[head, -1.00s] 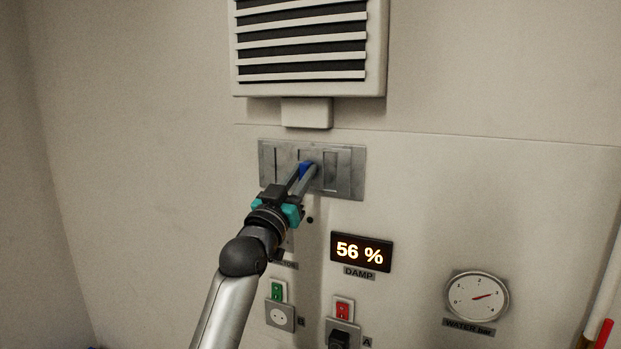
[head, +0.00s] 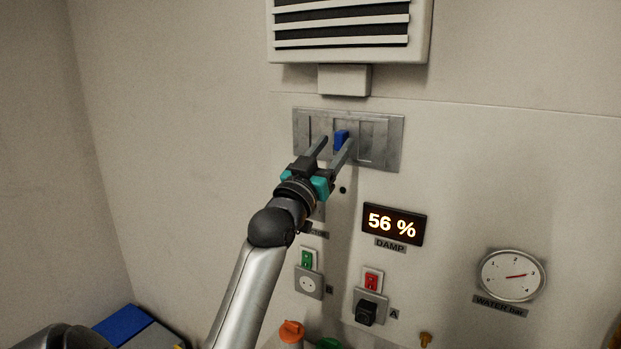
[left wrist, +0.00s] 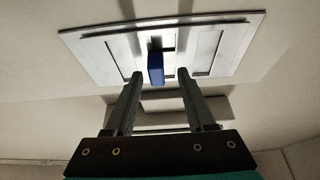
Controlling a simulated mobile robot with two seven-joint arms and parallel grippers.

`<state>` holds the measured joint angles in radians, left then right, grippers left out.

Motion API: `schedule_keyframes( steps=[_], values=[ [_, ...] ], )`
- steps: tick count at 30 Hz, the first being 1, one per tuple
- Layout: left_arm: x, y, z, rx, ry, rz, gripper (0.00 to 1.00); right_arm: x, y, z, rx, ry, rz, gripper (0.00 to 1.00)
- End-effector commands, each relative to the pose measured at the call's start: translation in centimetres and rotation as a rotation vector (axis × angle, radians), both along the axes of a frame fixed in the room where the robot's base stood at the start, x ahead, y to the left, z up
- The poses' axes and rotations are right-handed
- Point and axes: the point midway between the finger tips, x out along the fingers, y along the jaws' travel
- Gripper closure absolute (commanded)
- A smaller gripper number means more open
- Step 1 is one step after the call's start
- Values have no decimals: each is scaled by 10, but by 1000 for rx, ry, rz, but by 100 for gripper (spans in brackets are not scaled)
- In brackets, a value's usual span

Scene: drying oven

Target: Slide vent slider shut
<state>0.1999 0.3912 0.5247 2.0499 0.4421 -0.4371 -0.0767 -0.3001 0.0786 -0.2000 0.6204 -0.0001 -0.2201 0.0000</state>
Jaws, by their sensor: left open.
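The vent slider is a grey metal plate (head: 384,125) with slots, fixed to the wall under the louvred vent; it also shows in the left wrist view (left wrist: 110,52). Its blue knob (head: 341,138) stands out near the middle of the plate; it also shows in the left wrist view (left wrist: 156,68). My left gripper (head: 334,146) is open at the plate. In the left wrist view its two fingers (left wrist: 158,76) are apart, with the knob between and just beyond their tips. I cannot tell whether either finger touches it. My right gripper is not in view.
The louvred vent (head: 350,52) is above. An orange-capped bottle (head: 291,332) stands low at the front.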

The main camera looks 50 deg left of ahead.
Motion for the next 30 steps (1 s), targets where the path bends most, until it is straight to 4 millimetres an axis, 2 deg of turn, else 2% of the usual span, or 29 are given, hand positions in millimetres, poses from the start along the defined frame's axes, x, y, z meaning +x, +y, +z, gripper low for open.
schedule_keyframes(
  steps=[18,24,30],
  values=[
    [-97,-31,-45,0,3,3,45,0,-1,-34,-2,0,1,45],
    [-116,-37,-52,0,2,1,45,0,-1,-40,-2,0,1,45],
    [-123,-39,-53,0,1,2,45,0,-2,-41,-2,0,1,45]
  ],
)
